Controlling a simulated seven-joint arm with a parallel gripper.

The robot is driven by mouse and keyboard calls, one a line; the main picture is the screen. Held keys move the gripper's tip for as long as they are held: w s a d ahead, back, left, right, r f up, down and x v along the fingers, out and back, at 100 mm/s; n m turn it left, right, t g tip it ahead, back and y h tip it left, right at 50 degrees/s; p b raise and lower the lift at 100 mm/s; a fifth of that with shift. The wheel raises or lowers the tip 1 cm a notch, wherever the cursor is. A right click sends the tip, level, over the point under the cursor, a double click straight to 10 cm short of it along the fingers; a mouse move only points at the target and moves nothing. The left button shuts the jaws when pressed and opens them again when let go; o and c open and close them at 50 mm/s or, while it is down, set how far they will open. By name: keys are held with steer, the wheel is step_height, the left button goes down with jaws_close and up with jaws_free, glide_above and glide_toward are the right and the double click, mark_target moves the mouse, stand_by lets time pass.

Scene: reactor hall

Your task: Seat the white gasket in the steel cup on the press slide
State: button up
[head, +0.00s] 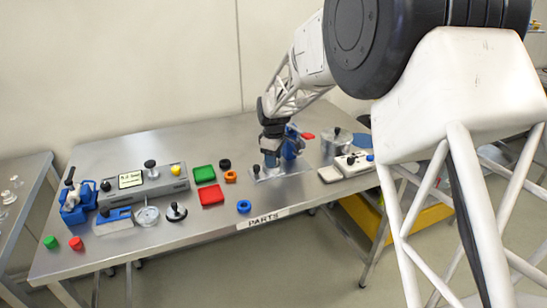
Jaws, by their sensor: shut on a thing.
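My gripper (271,163) points down over the metal base plate (294,184) of the blue press (293,146), towards the back right of the table. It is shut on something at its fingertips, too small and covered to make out. The press has a red-ended handle (307,135) and stands just right of and behind my gripper, partly covered by it. A dark knob (256,170) shows at the plate's left end. I cannot make out the white gasket or the steel cup; the fingers cover that part of the slide.
A blue ring (243,206), red tray (211,194), green tray (204,173) and orange nut (230,176) lie left of the press. A steel pot (334,145) and white device (354,163) stand to its right. The front edge bears a PARTS label (263,219). Bare tabletop lies front-centre.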

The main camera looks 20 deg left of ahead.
steer(key=shift+f, duration=0.2)
stand_by(0.3)
steer(key=o, duration=1.5)
steer(key=shift+c, duration=0.2)
steer(key=shift+r, duration=0.1)
steer(key=shift+r, duration=3.35)
